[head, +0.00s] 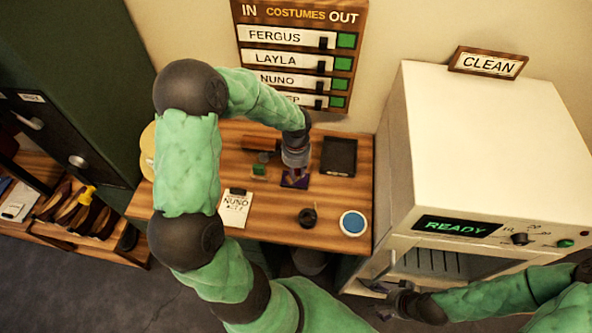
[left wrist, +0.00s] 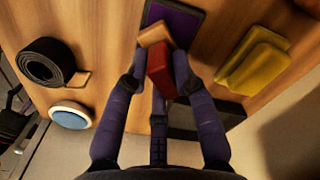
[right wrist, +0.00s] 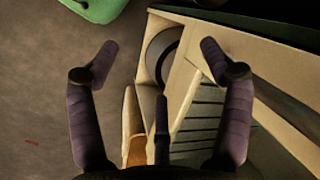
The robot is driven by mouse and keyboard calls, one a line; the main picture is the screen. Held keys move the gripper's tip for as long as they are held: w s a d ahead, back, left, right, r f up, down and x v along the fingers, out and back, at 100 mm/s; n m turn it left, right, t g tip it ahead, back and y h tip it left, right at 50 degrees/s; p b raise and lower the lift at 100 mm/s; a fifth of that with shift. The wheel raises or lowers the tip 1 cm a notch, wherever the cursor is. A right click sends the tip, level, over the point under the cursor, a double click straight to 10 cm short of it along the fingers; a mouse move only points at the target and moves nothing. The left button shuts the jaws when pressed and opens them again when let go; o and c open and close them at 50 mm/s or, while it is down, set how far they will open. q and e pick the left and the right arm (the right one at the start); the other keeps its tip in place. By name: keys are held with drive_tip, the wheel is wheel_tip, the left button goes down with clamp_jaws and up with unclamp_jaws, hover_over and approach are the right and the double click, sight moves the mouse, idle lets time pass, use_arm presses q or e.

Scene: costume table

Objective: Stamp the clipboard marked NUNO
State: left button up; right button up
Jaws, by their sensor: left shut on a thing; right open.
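The clipboard marked NUNO (head: 235,207) lies on the wooden table, left of my left gripper, with a white sheet and dark clip. My left gripper (head: 295,175) is shut on a stamp with a red handle (left wrist: 160,72) and a tan wooden block (left wrist: 154,35). The stamp is at the purple ink pad (head: 290,183), which also shows in the left wrist view (left wrist: 186,22). I cannot tell whether they touch. My right gripper (head: 381,297) is open and empty, in front of the white cabinet; the right wrist view shows its spread fingers (right wrist: 157,62).
A black tray (head: 339,156), a black roll (head: 308,216), a blue-topped round tin (head: 353,222) and a small green block (head: 259,170) are on the table (head: 275,232). A yellow folded thing (left wrist: 252,60) shows near the stamp. The cabinet (head: 398,215) stands right.

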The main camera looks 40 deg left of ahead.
drive_tip(key=shift+r, duration=0.1)
idle(0.3)
use_arm(q)
drive_tip(key=shift+r+p, duration=2.7)
drive_tip(key=shift+r, duration=0.8)
use_arm(e)
wheel_tip(320, 180, up, 5)
drive_tip(key=shift+r, duration=0.1)
use_arm(q)
drive_tip(key=shift+f, duration=0.1)
use_arm(e)
drive_tip(key=shift+a, duration=0.1)
